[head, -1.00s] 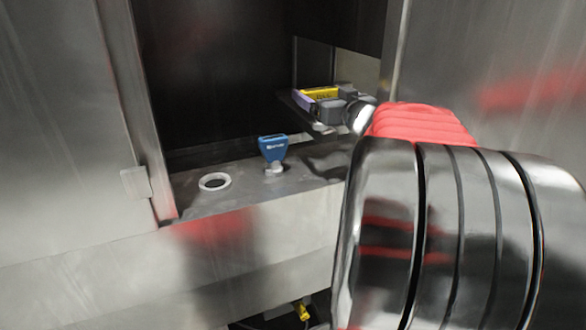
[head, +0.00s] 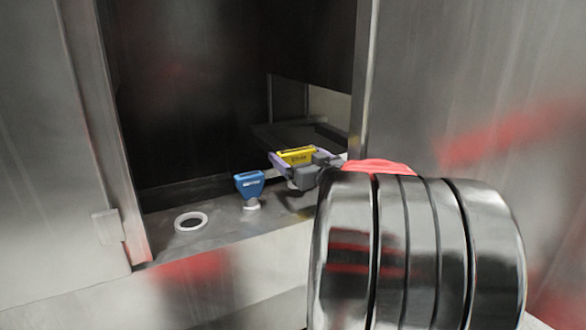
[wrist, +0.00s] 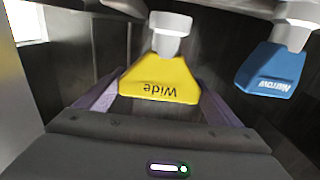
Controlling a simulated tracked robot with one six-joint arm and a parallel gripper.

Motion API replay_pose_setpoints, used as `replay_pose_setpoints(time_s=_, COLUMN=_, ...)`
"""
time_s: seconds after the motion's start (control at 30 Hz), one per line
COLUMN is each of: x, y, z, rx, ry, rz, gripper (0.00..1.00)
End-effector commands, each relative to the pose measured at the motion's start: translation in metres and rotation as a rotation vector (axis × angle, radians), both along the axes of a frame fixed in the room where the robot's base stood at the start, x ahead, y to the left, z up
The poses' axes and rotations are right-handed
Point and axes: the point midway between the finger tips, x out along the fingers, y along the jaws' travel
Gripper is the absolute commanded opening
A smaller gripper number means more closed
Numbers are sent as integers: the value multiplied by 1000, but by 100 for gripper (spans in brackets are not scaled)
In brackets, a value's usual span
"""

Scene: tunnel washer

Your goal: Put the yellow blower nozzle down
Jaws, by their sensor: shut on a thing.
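The yellow blower nozzle (head: 296,155) is held upright between the purple fingers of my gripper (head: 299,161), at the right side of the ledge. In the wrist view the nozzle (wrist: 160,82) appears upside down, with the word "Wide" on its face and its white neck pointing to the top of the picture. The fingers of my gripper (wrist: 158,92) lie along both its sides. The lower end of the neck is near the ledge, but I cannot tell whether it touches.
A blue nozzle (head: 249,184) stands upright on the metal ledge (head: 222,233), left of the yellow one; it also shows in the wrist view (wrist: 271,70). An empty white ring (head: 191,221) lies further left. A steel wall (head: 455,100) rises at the right.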

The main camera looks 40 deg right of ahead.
Motion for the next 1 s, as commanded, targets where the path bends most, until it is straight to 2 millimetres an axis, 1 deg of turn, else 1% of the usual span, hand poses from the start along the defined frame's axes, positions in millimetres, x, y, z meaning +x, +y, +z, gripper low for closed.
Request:
replay_pose_setpoints(time_s=0.13, x=0, y=-1, z=-20, rx=4, ry=2, rz=0, gripper=58)
replay_pose_setpoints(time_s=0.23, x=0, y=0, z=-29, rx=2, ry=-1, rz=-1, gripper=58)
replay_pose_setpoints(time_s=0.67, x=-1, y=-1, z=-33, rx=1, ry=0, rz=-2, gripper=58)
replay_pose_setpoints(time_s=0.7, x=-1, y=-1, z=-34, rx=1, ry=1, rz=-2, gripper=90)
replay_pose_setpoints(time_s=0.83, x=-1, y=-1, z=-34, rx=1, ry=1, rz=-2, gripper=99)
replay_pose_setpoints(time_s=1.0, x=-1, y=-1, z=-33, rx=1, ry=1, rz=-2, gripper=100)
